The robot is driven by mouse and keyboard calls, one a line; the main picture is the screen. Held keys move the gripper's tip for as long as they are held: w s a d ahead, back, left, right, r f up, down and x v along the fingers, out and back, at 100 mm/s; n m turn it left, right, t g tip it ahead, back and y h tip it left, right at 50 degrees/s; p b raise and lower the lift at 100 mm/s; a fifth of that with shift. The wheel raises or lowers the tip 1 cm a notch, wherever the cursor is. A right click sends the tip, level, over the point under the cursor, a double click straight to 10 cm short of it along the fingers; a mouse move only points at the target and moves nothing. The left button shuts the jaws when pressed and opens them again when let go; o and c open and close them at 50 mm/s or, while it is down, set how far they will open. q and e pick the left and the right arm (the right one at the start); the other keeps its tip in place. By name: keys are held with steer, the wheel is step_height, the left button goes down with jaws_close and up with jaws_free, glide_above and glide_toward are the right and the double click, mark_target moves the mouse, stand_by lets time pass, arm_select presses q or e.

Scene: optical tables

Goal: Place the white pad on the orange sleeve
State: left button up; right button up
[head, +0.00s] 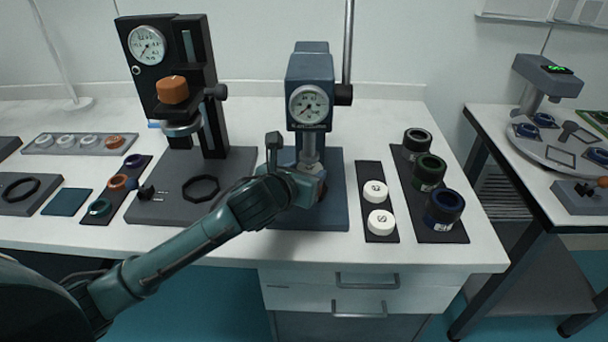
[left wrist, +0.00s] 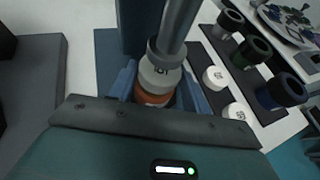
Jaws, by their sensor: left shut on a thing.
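My left gripper (head: 308,182) is at the foot of the blue press with a dial (head: 310,104). In the left wrist view my gripper (left wrist: 160,86) has a finger on each side of a white pad (left wrist: 159,78) and is shut on it. The orange sleeve (left wrist: 152,98) shows directly below the pad, partly hidden by the pad and my gripper. The pad looks over the sleeve; I cannot tell whether they touch. The press spindle (left wrist: 174,28) is close above the pad. My right gripper is not in view.
Two white pads (head: 375,191) lie on a dark mat (head: 379,238) right of the press. Several dark rings (head: 417,142) stand on another mat beyond. A black press (head: 205,75) with an orange block (head: 172,90) stands left. The front table strip is clear.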

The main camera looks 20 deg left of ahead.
arm_select(q)
steer(key=shift+s+f, duration=0.1)
steer(key=shift+f, duration=0.3)
steer(key=o, duration=1.1)
steer(key=shift+c, duration=0.2)
steer(key=shift+s+a+r, duration=0.1)
steer(key=shift+s+r, duration=0.05)
steer(key=shift+r, duration=0.05)
steer(key=v, duration=1.1)
steer(key=shift+s+p, duration=0.35)
steer(key=shift+r, duration=0.1)
